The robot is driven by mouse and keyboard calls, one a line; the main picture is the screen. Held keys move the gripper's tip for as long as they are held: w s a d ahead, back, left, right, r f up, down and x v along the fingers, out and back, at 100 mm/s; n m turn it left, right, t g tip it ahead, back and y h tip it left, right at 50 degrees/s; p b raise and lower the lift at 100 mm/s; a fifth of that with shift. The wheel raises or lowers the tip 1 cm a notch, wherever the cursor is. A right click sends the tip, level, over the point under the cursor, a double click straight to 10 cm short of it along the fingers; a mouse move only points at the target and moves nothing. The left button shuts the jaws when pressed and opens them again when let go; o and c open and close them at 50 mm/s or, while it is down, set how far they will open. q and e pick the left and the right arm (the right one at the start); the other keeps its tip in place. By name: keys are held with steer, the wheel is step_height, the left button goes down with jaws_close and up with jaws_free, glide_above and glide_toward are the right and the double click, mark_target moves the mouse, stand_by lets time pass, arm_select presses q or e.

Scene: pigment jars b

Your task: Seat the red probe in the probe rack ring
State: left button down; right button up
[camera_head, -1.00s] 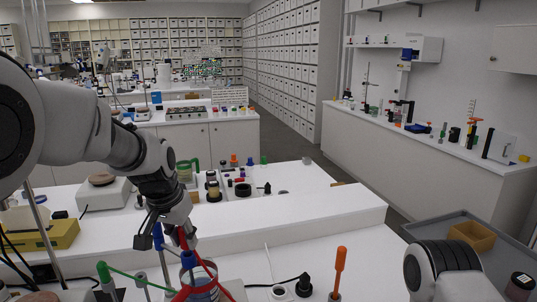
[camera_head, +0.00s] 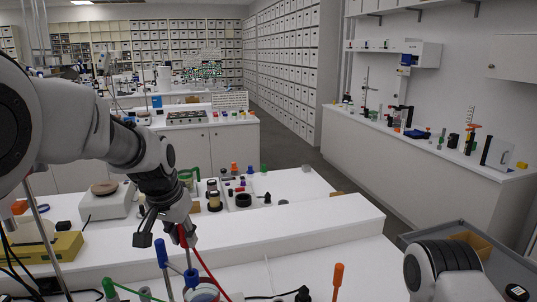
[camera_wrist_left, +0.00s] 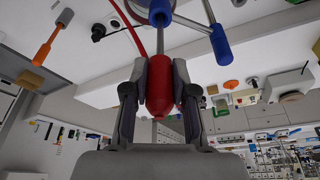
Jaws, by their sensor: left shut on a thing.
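My left gripper (camera_head: 172,230) is above the near bench in the head view. In the left wrist view, its two fingers (camera_wrist_left: 159,88) are shut on the thick red handle of the red probe (camera_wrist_left: 161,98). The probe's thin grey shaft runs away from the fingers, toward a round blue part at the top of that view. In the head view, only a bit of the red probe (camera_head: 182,236) shows below the gripper. A round vessel with a red rim (camera_head: 203,291) is cut off at the bottom edge there. I cannot make out the rack ring clearly.
An orange-handled probe (camera_head: 338,275) and a black knob (camera_head: 303,294) are farther right. A raised white shelf (camera_head: 290,225) lies behind.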

arm_select(q)
step_height(320, 180, up, 2)
steer(key=shift+r+p, duration=0.2)
steer(key=shift+p, duration=0.65)
steer(key=shift+r, duration=4)
